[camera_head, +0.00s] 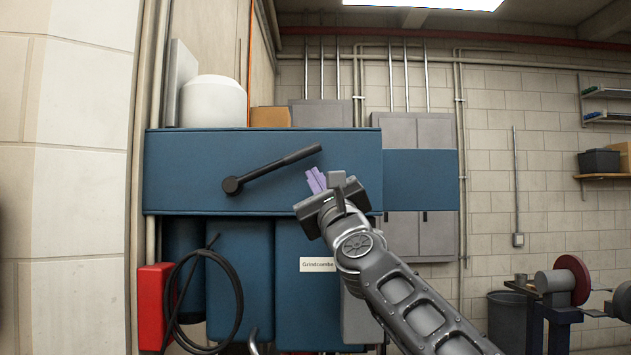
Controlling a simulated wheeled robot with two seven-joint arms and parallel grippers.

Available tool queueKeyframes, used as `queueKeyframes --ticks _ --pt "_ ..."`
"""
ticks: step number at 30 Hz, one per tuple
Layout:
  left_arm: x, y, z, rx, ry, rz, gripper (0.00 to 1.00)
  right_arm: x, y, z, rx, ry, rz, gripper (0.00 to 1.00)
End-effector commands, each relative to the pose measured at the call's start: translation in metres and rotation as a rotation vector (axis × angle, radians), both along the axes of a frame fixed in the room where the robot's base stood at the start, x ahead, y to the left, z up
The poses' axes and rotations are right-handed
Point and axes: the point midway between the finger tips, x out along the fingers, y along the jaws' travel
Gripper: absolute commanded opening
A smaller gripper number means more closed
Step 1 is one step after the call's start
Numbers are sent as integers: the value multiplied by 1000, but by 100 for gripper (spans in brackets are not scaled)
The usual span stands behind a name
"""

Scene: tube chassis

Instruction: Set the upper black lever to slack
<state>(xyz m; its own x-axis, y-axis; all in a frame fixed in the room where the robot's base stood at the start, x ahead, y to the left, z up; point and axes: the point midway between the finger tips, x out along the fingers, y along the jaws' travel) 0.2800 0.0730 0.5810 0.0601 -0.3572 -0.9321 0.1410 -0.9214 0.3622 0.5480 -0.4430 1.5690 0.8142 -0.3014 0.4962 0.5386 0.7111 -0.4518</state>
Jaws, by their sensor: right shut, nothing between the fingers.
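A black lever (275,168) is mounted on the upper blue panel (185,180). Its round pivot is at the lower left and its thicker handle end points up and to the right. My right gripper (315,179), with purple fingers, is shut and empty. In the picture it shows just below and right of the handle end, apart from the lever. I cannot tell how far it is from the panel. No slack marking is readable. My left gripper is not in view.
Below the panel are blue cabinets with a "Grindcombe" label (317,264), a red box (153,306) and a coiled black cable (236,290). A white tank (213,101) and a cardboard box (270,117) stand behind the panel. A bench grinder (570,282) stands at right.

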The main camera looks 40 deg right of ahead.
Motion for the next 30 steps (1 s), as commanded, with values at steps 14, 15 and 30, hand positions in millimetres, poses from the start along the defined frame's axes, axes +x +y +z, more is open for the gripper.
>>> queueKeyframes --ticks 14,15,30 --pt "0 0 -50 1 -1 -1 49 -71 28 -54 0 -2 0 0" --pt "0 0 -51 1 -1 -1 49 -74 29 -56 0 -1 1 0" --pt "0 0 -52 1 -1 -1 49 -80 32 -59 0 1 1 0"
